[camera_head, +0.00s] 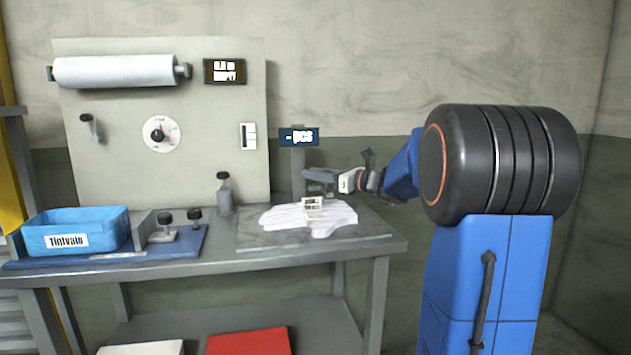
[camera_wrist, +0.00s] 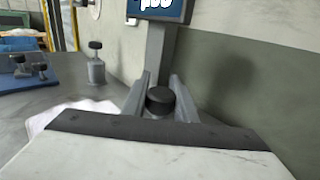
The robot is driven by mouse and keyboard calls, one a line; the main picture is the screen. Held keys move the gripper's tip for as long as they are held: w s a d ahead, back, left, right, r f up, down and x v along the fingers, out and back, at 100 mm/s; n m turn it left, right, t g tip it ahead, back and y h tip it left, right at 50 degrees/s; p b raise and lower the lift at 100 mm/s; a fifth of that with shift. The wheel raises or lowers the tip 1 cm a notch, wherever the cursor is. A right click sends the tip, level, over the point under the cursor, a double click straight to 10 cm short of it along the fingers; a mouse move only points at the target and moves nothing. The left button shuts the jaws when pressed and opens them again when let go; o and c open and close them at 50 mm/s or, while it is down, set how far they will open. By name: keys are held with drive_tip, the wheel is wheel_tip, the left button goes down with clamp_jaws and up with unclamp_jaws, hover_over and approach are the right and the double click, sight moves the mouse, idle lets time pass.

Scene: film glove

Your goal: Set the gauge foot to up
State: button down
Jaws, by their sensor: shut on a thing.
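The gauge is a grey post (camera_head: 298,160) with a dark display (camera_head: 299,137) reading "- pcs" on top. It stands at the back right of the bench. In the wrist view the post (camera_wrist: 156,55) rises just beyond my fingers. A round black knob (camera_wrist: 160,99), which looks like the gauge foot's handle, sits between the two grey fingers. My gripper (camera_head: 308,175) reaches in from the right at the post, above the white sheets. It is shut on this knob. The lower part of the foot is hidden, so I cannot tell its height.
A knobbed grey post (camera_head: 224,195) stands to the left. A blue bin (camera_head: 105,222) is at the far left.

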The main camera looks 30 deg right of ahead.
sight(316, 186)
wheel_tip(316, 186, up, 7)
drive_tip(key=shift+f, duration=0.15)
drive_tip(key=c, duration=1.4)
unclamp_jaws()
drive_tip(key=shift+s+d, duration=0.1)
drive_tip(key=shift+s, duration=0.05)
drive_tip(key=v, duration=1.7)
